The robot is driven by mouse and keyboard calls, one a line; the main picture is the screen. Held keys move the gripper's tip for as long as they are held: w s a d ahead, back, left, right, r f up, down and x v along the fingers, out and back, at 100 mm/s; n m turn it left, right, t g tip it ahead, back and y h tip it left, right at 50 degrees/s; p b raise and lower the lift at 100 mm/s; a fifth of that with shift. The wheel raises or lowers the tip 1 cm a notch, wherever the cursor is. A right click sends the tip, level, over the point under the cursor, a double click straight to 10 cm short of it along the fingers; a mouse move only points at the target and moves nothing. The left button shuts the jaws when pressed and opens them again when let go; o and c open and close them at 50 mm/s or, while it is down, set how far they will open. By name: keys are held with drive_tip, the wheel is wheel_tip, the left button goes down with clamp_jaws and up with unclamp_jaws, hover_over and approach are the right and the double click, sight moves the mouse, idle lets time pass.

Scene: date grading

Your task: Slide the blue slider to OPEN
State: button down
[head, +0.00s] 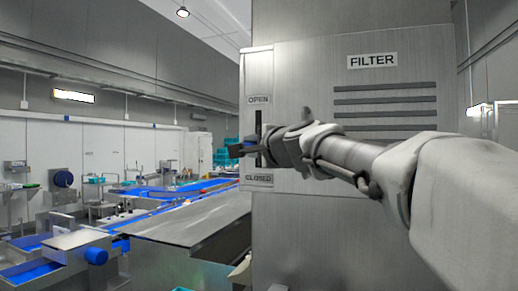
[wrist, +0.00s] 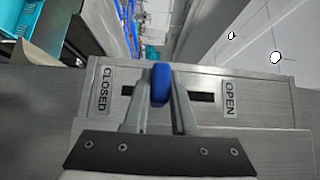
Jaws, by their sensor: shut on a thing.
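The blue slider (wrist: 160,84) sits in a dark slot (wrist: 201,96) on a metal panel, between the CLOSED label (wrist: 105,90) at left and the OPEN label (wrist: 229,98) at right in the wrist view. It is around mid-slot, slightly nearer CLOSED. My gripper (wrist: 162,80) is shut on the slider, one finger on each side. In the head view my gripper (head: 243,149) reaches the slot (head: 258,122) from the right. There OPEN (head: 258,99) is above and CLOSED (head: 258,179) below. The gripper covers most of the slider and the lower slot in the head view.
The metal cabinet carries a FILTER label (head: 372,61) and dark vent slits (head: 386,100) above my arm. A steel table (head: 190,230) and blue conveyors (head: 178,190) lie to the left, beyond the cabinet. The slot's upper part is clear.

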wheel_tip(320, 180, up, 7)
drive_tip(key=p, duration=0.5)
drive_tip(key=shift+s+r, duration=0.1)
drive_tip(key=shift+r, duration=0.15)
drive_tip(key=c, duration=0.8)
unclamp_jaws()
drive_tip(key=shift+o, duration=0.4)
drive_tip(key=shift+s+d+f, duration=0.2)
drive_tip(key=shift+s, duration=0.1)
drive_tip(key=b+v, duration=0.4)
drive_tip(key=v, duration=1.2)
drive_tip(key=shift+s+r, duration=0.15)
drive_tip(key=shift+s, duration=0.15)
